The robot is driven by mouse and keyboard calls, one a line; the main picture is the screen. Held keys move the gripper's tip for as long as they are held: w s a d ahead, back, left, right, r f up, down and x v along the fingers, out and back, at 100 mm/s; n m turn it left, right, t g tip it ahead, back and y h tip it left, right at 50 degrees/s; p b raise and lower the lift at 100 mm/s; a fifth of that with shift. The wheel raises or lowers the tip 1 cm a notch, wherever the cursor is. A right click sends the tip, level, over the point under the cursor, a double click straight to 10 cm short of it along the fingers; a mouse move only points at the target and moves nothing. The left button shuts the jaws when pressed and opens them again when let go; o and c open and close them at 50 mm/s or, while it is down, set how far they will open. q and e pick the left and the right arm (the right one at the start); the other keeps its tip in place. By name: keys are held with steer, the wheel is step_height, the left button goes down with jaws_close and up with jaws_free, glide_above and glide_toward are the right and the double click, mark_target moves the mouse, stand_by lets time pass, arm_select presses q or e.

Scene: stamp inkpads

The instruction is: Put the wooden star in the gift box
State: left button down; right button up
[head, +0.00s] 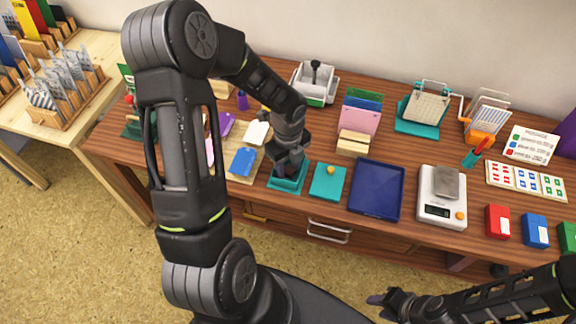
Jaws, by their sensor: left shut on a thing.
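My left gripper (290,165) points down at the open teal gift box (287,187), its fingertips at or just inside the box opening. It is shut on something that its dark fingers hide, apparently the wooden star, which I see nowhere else. I cannot tell whether it touches the box floor. A flat teal square with a yellow knob (327,187), perhaps the box's lid, lies just right of the box. My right gripper (388,303) hangs low in front of the table, away from the objects; its jaw opening is unclear.
A dark blue tray (376,190) lies right of the teal square, and a white scale (441,200) stands beyond it. A blue pad (242,162) lies left of the box. Wooden blocks (353,141) stand behind. Red (498,221) and blue (535,230) boxes stand at the right.

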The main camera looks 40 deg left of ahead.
mark_target(288, 170)
arm_select(q)
steer(key=c, duration=1.2)
jaws_free()
steer(key=shift+o, duration=0.2)
step_height(288, 170, up, 12)
steer(key=shift+r, duration=0.15)
